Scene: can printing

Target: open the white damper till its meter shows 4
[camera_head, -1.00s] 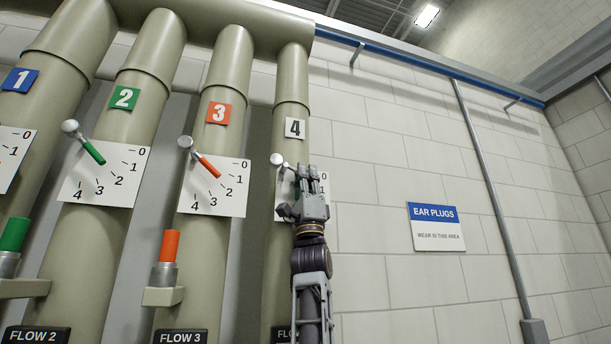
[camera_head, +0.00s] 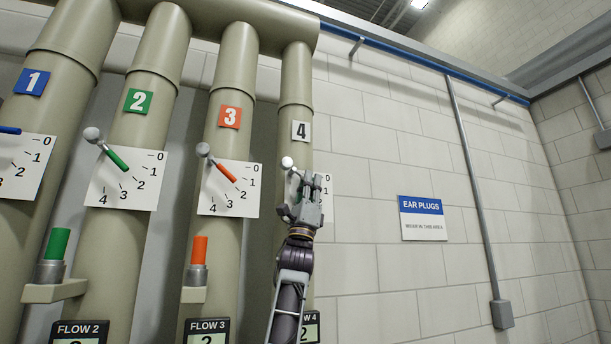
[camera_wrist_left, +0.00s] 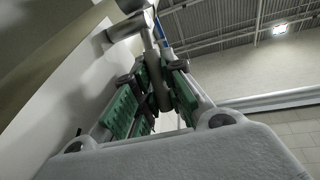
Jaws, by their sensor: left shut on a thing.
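The white damper's pivot knob (camera_head: 287,162) is on the fourth pipe, under the white 4 label (camera_head: 301,131). My left gripper (camera_head: 308,185) is at its handle, right of and a little below the knob, over the number plate (camera_head: 327,187). In the left wrist view, the green-padded fingers (camera_wrist_left: 157,92) are shut on the pale handle (camera_wrist_left: 158,75). My gripper hides most of the handle and the plate's numbers. My right gripper is not in view.
The orange damper (camera_head: 222,170) and green damper (camera_head: 112,152) are on pipes to the left, with the blue damper (camera_head: 9,130) at the edge. The FLOW 3 meter (camera_head: 207,325) shows 2.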

